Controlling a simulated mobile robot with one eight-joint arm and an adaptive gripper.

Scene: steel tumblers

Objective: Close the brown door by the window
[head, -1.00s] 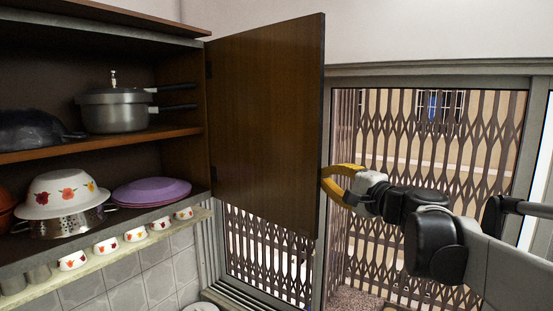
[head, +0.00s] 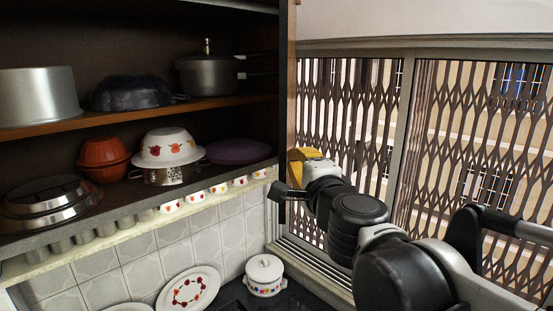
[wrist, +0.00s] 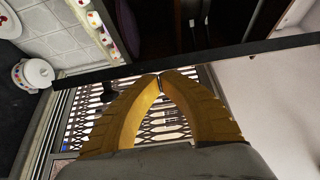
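The brown door (head: 284,90) of the upper cabinet stands open beside the window (head: 350,110). In the head view it shows almost edge-on, as a narrow upright strip at the cabinet's right end. In the wrist view its edge is a dark bar (wrist: 235,57) crossing the picture. My gripper (head: 298,157) is on the window side of the door, close to its edge. In the wrist view the yellow fingers (wrist: 162,76) meet at their tips, with nothing seen between them. The tips are at or very near the door; I cannot tell whether they touch.
The open cabinet shelves hold a pressure cooker (head: 208,76), a flowered bowl (head: 167,147), a purple plate (head: 238,152) and an orange bowl (head: 103,150). Small cups line the ledge (head: 140,225) below. A white lidded pot (head: 265,276) stands on the dark counter.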

